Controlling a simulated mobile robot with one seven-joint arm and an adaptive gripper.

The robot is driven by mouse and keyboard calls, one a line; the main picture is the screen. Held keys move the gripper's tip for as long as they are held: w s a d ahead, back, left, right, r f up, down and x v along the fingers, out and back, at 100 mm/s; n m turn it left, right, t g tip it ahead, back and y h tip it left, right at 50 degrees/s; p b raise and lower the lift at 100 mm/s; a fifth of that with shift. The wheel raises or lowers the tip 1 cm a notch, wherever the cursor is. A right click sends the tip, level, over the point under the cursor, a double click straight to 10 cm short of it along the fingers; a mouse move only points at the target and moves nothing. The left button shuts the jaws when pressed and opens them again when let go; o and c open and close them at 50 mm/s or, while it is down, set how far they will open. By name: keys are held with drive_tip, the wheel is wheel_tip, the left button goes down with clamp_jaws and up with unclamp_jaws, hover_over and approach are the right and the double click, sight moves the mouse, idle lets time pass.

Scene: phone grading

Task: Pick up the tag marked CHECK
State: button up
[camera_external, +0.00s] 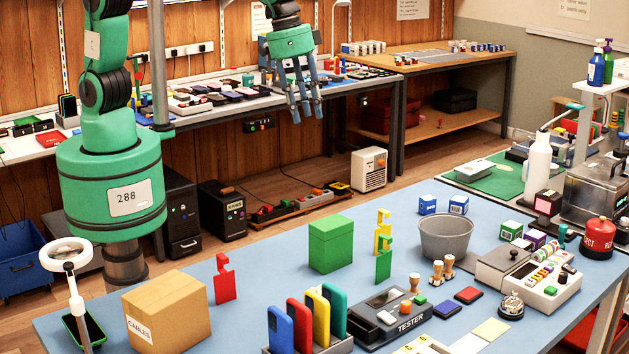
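Three tag-shaped pieces stand on the blue table: a red tag (224,279) at the left, a yellow tag (382,236) right of centre, and a green tag (384,262) just in front of the yellow one, partly covering it. I cannot read any marking on them, so I cannot tell which says CHECK. My gripper (306,112) hangs high at the upper middle, fingers pointing down and spread, with nothing visible between them. It is well clear of all three tags.
A green box (331,244) stands left of the yellow and green tags, a grey bin (446,235) to their right. A tester (390,318) and a rack of upright phones (306,320) are in front. A cardboard CABLES box (166,311) stands near the red tag.

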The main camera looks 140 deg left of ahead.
drive_tip(key=w+a+f+n, duration=0.1)
drive_tip(key=w+a+f, duration=0.1)
drive_tip(key=a+f, duration=0.4)
drive_tip(key=w+a+f+n+g, duration=0.1)
drive_tip(key=w+a+f+n, duration=0.1)
drive_tip(key=a+f, duration=0.4)
drive_tip(key=w+a+f+n+g, duration=0.1)
drive_tip(key=w+a+f+n, duration=0.1)
drive_tip(key=a+f, duration=0.5)
drive_tip(key=shift+w+f+p, duration=0.15)
drive_tip(key=shift+w+f, duration=0.05)
drive_tip(key=shift+f, duration=1.1)
drive_tip(key=shift+w+f+p, duration=0.15)
drive_tip(key=shift+f, duration=1.15)
drive_tip(key=shift+f, duration=0.1)
hover_over(385, 241)
drive_tip(key=shift+d+f+b, duration=0.15)
drive_tip(key=shift+f, duration=1.95)
drive_tip(key=shift+d+f+b, duration=0.15)
drive_tip(key=shift+f, duration=1.9)
drive_tip(key=shift+s, duration=0.1)
drive_tip(key=shift+a+f+b, duration=0.15)
drive_tip(key=shift+f, duration=1.15)
drive_tip(key=shift+a+f+b, duration=0.1)
drive_tip(key=shift+f+b, duration=0.05)
drive_tip(key=shift+f, duration=1.15)
drive_tip(key=shift+c, duration=0.2)
